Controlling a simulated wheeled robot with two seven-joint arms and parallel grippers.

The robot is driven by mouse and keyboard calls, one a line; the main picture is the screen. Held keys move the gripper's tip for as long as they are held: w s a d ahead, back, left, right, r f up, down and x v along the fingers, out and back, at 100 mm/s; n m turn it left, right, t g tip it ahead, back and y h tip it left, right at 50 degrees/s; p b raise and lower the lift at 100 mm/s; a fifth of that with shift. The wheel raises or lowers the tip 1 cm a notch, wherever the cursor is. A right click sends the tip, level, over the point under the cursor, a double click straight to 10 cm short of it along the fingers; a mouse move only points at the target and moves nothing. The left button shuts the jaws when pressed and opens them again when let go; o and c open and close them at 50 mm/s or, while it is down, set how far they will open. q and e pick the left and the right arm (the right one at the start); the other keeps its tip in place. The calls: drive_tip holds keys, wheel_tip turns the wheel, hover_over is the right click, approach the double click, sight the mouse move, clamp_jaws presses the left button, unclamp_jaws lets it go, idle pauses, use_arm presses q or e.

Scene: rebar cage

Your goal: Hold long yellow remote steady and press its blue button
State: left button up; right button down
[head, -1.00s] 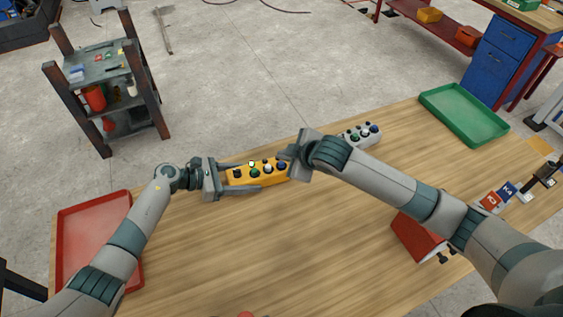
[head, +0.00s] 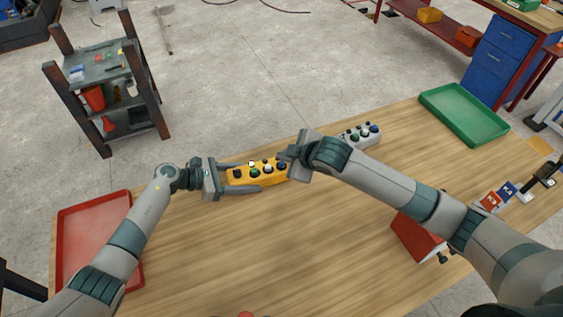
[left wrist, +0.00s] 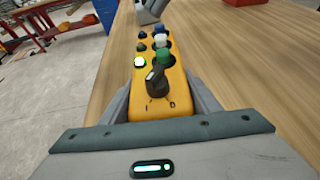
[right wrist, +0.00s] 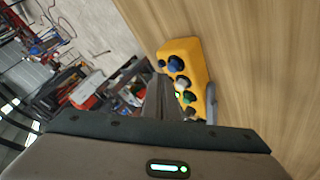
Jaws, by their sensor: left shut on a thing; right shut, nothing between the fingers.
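The long yellow remote (head: 239,180) lies on the wooden table. My left gripper (head: 251,176) is shut on its near end, with a finger along each side. In the left wrist view the remote (left wrist: 177,84) carries a black selector knob (left wrist: 157,82), a green button (left wrist: 163,56), a white button (left wrist: 160,40) and a blue button (left wrist: 158,31) near the far end. A small lamp (left wrist: 140,62) on it glows. My right gripper (head: 287,155) is shut and empty beside the remote's far end, close to the blue button (right wrist: 176,64). I cannot tell whether it touches.
A grey remote (head: 363,135) lies behind my right gripper. A red tray (head: 68,225) is at the left, a green tray (head: 464,113) at the far right. A red box (head: 415,238) and some cards (head: 507,190) lie right. The table's front middle is mostly clear.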

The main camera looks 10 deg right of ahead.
drive_tip(key=shift+f, duration=1.15)
idle(1.3)
drive_tip(key=shift+r, duration=1.3)
drive_tip(key=shift+r, duration=0.1)
wheel_tip(320, 180, up, 5)
drive_tip(key=shift+f, duration=0.1)
idle(0.3)
idle(0.5)
use_arm(q)
drive_tip(key=o, duration=1.5)
drive_tip(key=shift+c, duration=0.2)
